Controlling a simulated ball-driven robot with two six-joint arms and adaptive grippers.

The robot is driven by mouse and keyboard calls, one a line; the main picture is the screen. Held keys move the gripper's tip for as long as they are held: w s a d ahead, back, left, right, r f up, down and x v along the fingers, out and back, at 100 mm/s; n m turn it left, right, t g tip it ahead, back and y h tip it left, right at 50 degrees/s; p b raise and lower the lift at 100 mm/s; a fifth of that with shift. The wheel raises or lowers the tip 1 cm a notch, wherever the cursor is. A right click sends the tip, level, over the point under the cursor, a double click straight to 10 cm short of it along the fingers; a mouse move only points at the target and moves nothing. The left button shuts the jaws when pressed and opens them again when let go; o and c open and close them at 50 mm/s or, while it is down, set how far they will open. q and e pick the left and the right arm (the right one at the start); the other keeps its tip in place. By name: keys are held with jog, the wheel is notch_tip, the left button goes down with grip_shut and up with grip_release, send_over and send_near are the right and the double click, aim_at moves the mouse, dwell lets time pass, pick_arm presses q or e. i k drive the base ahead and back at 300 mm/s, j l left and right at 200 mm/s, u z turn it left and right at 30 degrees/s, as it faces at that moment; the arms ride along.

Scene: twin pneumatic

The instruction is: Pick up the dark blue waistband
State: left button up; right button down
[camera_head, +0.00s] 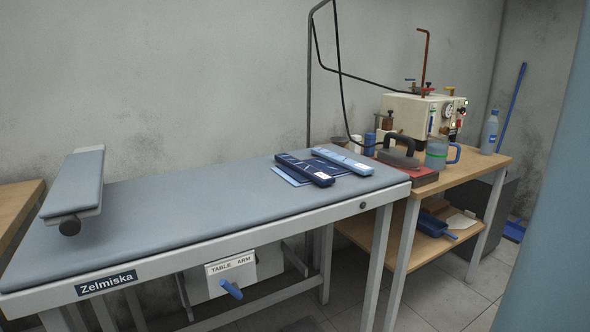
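The dark blue waistband (305,170) lies as a narrow folded strip on the grey-blue padded ironing table (180,208), near its right end. A small white label shows at its near end. A light blue strip (343,161) of similar shape lies just to its right. A flat blue piece (290,178) shows partly from under the dark one. Neither of my grippers shows in this view.
A small padded arm board (75,184) stands raised at the table's left. To the right, a wooden side table (468,168) holds an iron (399,152) on a red rest, a steam generator (420,114), a jug (437,153) and a bottle (489,132). The table's middle is clear.

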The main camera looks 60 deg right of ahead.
aim_at(319, 176)
jog(key=z, duration=1.85)
jog(key=i+l+u, duration=0.1)
jog(key=u, duration=1.15)
jog(key=l+u, duration=0.25)
jog(key=l, duration=0.15)
jog(key=k+l+u, duration=0.1)
jog(key=l+u, duration=0.15)
jog(key=l, duration=0.15)
jog(key=k+l+u, duration=0.2)
jog(key=l, duration=0.15)
jog(key=l+u, duration=0.25)
jog(key=l, duration=0.15)
jog(key=k+l+u, duration=0.25)
jog(key=i+l, duration=0.05)
jog(key=l, duration=0.05)
